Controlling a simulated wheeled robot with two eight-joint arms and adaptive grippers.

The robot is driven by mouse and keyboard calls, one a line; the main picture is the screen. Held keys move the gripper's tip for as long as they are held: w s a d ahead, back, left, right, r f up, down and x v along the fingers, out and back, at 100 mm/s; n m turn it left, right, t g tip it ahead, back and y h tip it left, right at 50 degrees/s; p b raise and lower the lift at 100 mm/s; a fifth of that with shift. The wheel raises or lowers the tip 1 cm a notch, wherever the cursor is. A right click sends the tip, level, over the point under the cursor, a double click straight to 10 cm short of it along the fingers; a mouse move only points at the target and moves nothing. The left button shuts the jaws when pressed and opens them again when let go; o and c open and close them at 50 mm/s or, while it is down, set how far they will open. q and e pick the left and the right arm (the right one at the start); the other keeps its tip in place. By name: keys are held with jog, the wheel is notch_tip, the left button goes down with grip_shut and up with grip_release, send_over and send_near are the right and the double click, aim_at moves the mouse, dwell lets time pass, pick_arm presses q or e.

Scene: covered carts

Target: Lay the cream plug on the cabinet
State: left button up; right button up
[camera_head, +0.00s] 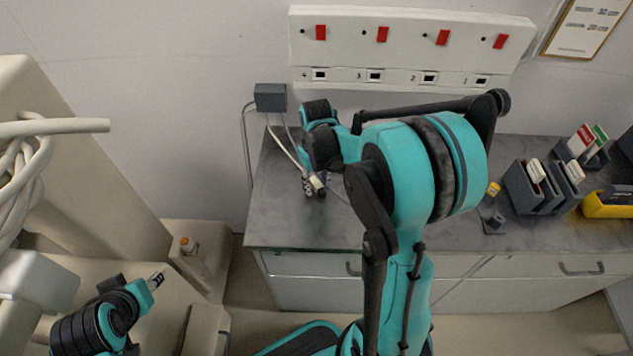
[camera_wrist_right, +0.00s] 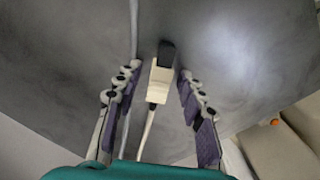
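The cream plug (camera_head: 317,183), with a dark tip, is over the grey top of the cabinet (camera_head: 290,225), near its left end. In the right wrist view the plug (camera_wrist_right: 160,79) lies between the two fingers of my right gripper (camera_wrist_right: 159,85), with a narrow gap on each side, so the gripper looks open around it. Whether the plug touches the top is hard to tell. In the head view my right gripper (camera_head: 314,187) points down at the top, partly hidden by my arm. My left gripper (camera_head: 156,279) is far off at lower left, its fingers small and unclear.
Pale cables run from a grey box (camera_head: 270,97) on the wall. A white panel (camera_head: 410,50) with red switches hangs above. Dark holders (camera_head: 535,190) and a yellow item (camera_head: 608,205) stand on the cabinet's right side. A cream cart (camera_head: 75,150) with a coiled hose is at left.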

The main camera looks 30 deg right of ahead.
aim_at(317, 183)
notch_tip(317, 183, up, 12)
jog(key=p, duration=0.4)
jog(key=s+a+r+m+t, duration=0.1)
jog(key=s+a+r+t, duration=0.2)
jog(key=s+a+t, duration=0.4)
jog(key=s+a, duration=0.3)
jog(key=s, duration=0.1)
jog(key=shift+s+a, duration=0.35)
jog(key=shift+s, duration=0.05)
jog(key=shift+r, duration=0.1)
